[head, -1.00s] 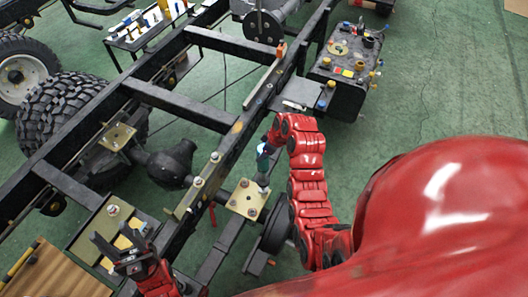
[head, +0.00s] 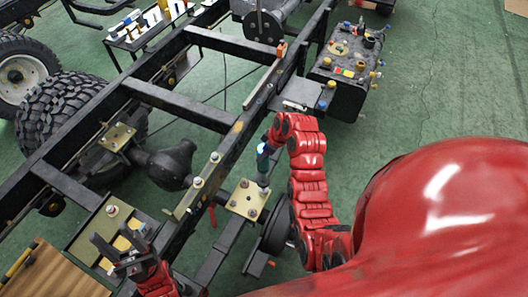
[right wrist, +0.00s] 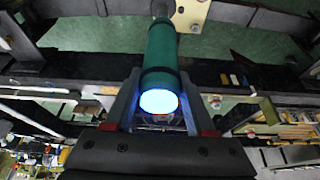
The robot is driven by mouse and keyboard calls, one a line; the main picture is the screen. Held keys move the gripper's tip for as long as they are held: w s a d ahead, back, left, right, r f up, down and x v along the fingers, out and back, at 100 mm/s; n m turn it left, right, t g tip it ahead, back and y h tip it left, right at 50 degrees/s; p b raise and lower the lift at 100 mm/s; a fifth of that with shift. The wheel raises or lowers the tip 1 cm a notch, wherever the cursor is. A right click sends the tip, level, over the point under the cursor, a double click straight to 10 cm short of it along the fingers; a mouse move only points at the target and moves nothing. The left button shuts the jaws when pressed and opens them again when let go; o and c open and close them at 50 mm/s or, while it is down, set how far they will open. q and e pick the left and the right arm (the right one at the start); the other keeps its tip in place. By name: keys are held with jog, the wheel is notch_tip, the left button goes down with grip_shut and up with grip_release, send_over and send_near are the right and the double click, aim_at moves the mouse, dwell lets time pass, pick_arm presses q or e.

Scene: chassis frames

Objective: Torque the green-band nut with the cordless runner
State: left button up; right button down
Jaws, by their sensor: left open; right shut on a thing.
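My right gripper (right wrist: 160,115) is shut on the cordless runner (right wrist: 162,60), a dark teal cylinder with a glowing pale-blue end. In the head view the runner (head: 263,162) stands roughly upright, its lower end over the right part of a tan plate (head: 243,206) on the chassis frame. Several nuts sit on this plate, among them one at its upper left (head: 244,184). I cannot make out a green band on any of them, nor whether the runner touches one. My left gripper (head: 119,244) is open and empty, at the lower left.
A tray (head: 82,243) with a yellow item lies behind the left gripper. The black chassis rail (head: 225,150) runs diagonally past the plate. A wooden board (head: 60,275) is at lower left. A black tank (head: 340,92) with small parts on top stands beyond the right arm.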

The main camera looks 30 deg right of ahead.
jog(key=shift+s+f+b, duration=0.2)
jog(key=shift+b, duration=0.2)
dwell(0.7)
jog(key=shift+w+r, duration=0.1)
jog(key=shift+w+r, duration=0.2)
jog(key=shift+r, duration=1.45)
notch_tip(320, 180, up, 5)
jog(key=p, duration=0.4)
jog(key=shift+p, duration=0.3)
